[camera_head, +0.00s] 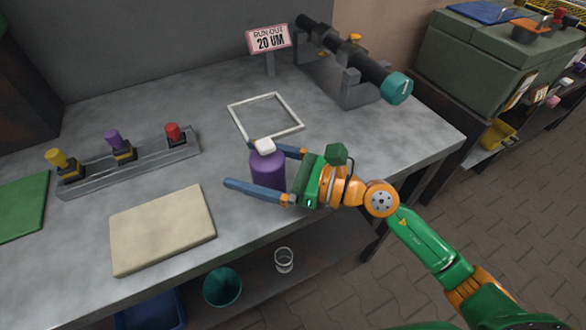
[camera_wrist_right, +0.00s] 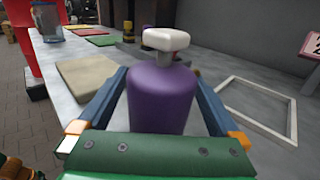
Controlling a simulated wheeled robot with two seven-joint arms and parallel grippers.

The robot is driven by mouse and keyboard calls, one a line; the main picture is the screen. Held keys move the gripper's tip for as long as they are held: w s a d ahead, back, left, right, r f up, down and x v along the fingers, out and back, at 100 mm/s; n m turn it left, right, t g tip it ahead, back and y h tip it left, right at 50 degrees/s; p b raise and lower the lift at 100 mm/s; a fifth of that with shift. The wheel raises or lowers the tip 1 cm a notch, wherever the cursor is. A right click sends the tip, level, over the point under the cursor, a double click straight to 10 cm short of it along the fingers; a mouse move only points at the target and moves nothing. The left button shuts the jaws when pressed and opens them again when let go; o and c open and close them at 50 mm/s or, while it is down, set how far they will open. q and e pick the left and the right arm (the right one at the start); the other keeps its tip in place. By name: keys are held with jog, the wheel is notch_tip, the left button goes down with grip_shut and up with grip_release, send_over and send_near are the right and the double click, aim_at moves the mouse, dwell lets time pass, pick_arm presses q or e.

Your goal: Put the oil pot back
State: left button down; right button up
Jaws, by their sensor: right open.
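The oil pot, a purple bottle with a white cap (camera_head: 267,172), stands upright on the grey workbench. My right gripper (camera_head: 240,164) is open, with one blue finger on each side of the pot. In the right wrist view the purple pot (camera_wrist_right: 160,98) sits between the two fingers, and I cannot tell whether either finger touches it. A white square outline (camera_head: 297,129) lies flat on the bench just behind the pot, and nothing stands inside it. My left gripper is not in view.
A beige pad (camera_head: 163,230) lies to the left of the pot. A grey rack (camera_head: 130,167) with yellow, purple and red-topped pieces stands further left. A run-out sign (camera_head: 269,40) and a dark shaft on supports (camera_head: 350,55) stand at the back.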

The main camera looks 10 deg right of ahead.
aim_at(284, 174)
jog(key=b+v, duration=0.2)
jog(key=v, duration=0.1)
jog(key=b+v, duration=0.2)
jog(key=v, duration=0.2)
jog(key=b+v, duration=0.1)
jog(key=v, duration=0.3)
jog(key=shift+f+b, duration=0.35)
jog(key=shift+b, duration=0.05)
jog(key=shift+s+d+r, duration=0.1)
jog(key=shift+d, duration=0.15)
jog(key=shift+s+d+r, duration=0.15)
jog(key=shift+d+r, duration=0.05)
jog(key=shift+r, duration=0.05)
